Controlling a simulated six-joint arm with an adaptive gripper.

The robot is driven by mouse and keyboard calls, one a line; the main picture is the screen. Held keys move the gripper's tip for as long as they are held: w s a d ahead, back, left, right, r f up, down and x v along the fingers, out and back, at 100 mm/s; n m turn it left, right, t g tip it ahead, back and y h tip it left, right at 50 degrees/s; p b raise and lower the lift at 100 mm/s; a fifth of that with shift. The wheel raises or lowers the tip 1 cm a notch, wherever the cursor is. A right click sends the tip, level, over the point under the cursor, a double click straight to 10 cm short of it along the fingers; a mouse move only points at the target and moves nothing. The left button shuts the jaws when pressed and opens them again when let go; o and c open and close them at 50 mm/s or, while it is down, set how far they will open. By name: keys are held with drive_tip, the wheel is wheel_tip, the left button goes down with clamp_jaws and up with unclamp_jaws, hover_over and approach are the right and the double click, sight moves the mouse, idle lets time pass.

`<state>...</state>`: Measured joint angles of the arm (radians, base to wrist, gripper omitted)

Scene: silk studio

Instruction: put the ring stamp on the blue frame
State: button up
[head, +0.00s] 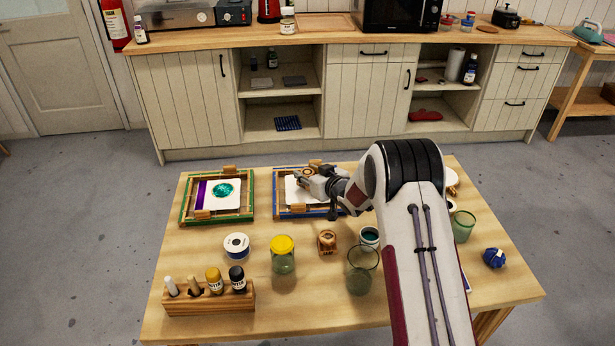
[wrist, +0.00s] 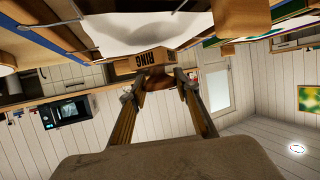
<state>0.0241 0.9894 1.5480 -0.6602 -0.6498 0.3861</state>
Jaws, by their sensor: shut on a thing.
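The ring stamp (wrist: 140,61), a light wooden block marked RING, is held between the fingertips of my gripper (wrist: 158,86) in the wrist view. The stamp also shows in the head view (head: 303,172), partly covered by my gripper (head: 309,178). The blue frame (head: 288,213) lies at the back middle of the table with white silk (head: 293,194) across it. My gripper and the stamp are over this frame. The silk also shows right beside the stamp in the wrist view (wrist: 130,30). I cannot tell whether the stamp touches it. My arm hides the frame's right part.
A green frame (head: 187,206) with teal-marked silk lies to the left. In front stand a yellow-lidded jar (head: 282,258), another wooden stamp (head: 327,241), a glass jar (head: 361,270), a white-rimmed tub (head: 236,246) and a bottle rack (head: 208,299). Bare wood lies between them.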

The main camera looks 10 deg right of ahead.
drive_tip(key=shift+f, duration=0.65)
drive_tip(key=shift+f, duration=0.1)
drive_tip(key=o, duration=1.1)
drive_tip(key=shift+v, duration=6.05)
